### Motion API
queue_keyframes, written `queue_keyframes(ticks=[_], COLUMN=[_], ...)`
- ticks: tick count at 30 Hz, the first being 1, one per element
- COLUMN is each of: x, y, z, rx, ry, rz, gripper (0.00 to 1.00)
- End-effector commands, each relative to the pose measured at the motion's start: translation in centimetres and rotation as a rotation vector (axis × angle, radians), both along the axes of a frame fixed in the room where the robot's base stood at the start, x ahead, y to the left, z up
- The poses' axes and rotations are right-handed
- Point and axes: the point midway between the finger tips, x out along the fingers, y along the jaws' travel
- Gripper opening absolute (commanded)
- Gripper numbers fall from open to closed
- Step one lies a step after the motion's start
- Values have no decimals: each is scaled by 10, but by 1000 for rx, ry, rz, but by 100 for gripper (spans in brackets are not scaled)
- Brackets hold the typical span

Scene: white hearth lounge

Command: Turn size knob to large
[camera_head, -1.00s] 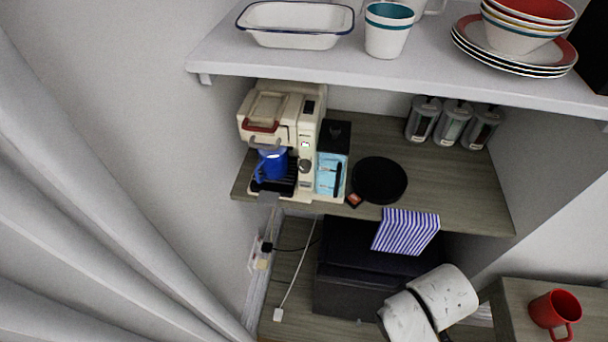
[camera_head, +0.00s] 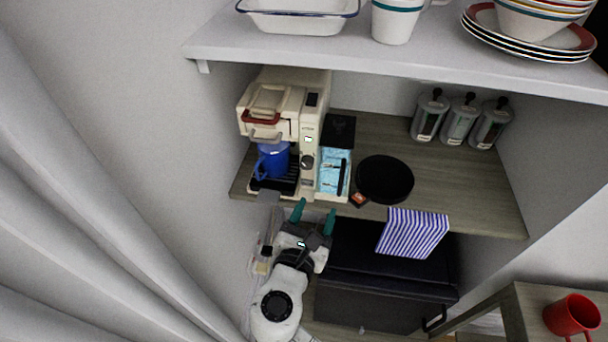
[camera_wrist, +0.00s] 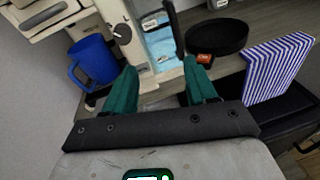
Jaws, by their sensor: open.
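The cream coffee machine (camera_head: 285,98) stands at the left end of the wooden shelf. Its dark round size knob (camera_head: 306,162) is low on the right front column, and the knob also shows in the wrist view (camera_wrist: 122,30). A blue mug (camera_head: 272,160) stands on the machine's drip tray under the spout. My gripper (camera_head: 314,212) is open and empty, with teal fingers apart, below and in front of the knob, not touching it. In the wrist view my gripper (camera_wrist: 161,82) points at the shelf edge, with the knob ahead and to the left.
A black round plate (camera_head: 385,179) lies further right, with several grey canisters (camera_head: 459,122) behind. A striped cloth (camera_head: 412,232) hangs over the shelf edge. A white upper shelf (camera_head: 400,76) overhangs.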

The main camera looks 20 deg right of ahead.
Motion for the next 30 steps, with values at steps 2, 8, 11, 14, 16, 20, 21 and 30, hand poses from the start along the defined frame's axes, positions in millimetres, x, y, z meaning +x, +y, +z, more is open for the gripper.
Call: queue_keyframes(ticks=[2,8,11,14,16,20,21,30], x=[8,17,24,35,46,65,71,98], y=[22,43,37,28,20,5,1,-19], z=[7,17,18,19,18,18,18,17], rx=[-124,-264,-268,-265,-264,-263,-263,-262], ry=[20,40,42,41,42,42,42,41], rz=[57,110,107,107,105,106,104,108], gripper=[57,57,57,57,57,57,57,57])
